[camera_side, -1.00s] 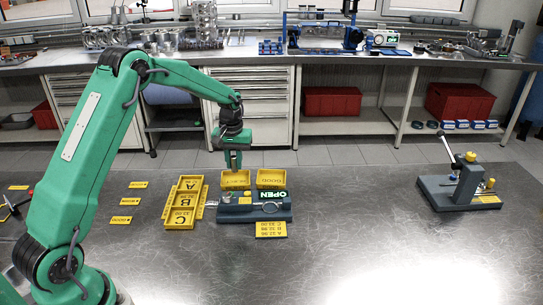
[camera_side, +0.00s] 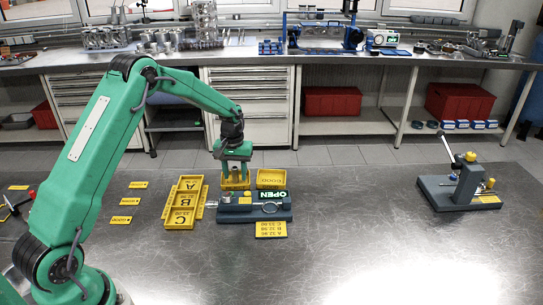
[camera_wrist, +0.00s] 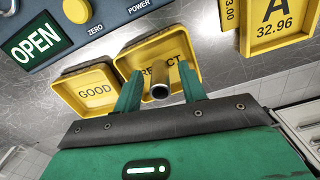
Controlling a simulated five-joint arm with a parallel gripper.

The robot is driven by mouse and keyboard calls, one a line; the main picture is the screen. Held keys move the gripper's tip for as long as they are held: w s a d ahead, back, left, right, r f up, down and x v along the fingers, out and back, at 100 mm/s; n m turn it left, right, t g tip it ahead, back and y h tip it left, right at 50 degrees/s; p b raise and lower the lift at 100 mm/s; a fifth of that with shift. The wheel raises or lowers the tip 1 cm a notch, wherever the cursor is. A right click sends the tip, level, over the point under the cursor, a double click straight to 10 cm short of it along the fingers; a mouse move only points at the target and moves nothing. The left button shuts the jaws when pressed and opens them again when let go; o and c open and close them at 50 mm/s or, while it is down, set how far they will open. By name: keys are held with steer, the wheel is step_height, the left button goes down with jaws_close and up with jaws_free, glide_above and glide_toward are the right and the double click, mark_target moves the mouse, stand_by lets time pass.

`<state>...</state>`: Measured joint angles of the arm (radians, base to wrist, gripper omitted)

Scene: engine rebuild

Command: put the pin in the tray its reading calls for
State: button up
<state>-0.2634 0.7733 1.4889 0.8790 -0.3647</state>
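My gripper (camera_wrist: 161,92) is open, its two green fingers spread on either side of the pin (camera_wrist: 161,90). In the side view my gripper (camera_side: 235,179) is low over that tray (camera_side: 235,187). The GOOD tray (camera_wrist: 88,74) is beside it and looks empty. The gauge display (camera_wrist: 37,44) reads OPEN. Trays A (camera_side: 190,184), B (camera_side: 185,201) and C (camera_side: 180,218) stand to the left.
The blue-grey gauge (camera_side: 262,213) sits just in front of the REJECT and GOOD trays. A yellow card (camera_side: 271,230) lists A, B and C values. A lever press (camera_side: 465,183) stands far right. The table between gauge and press is clear.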

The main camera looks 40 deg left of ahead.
mark_target(235, 168)
stand_by(0.3)
step_height(235, 168, up, 12)
steer(key=shift+r, duration=0.15)
stand_by(0.6)
stand_by(0.5)
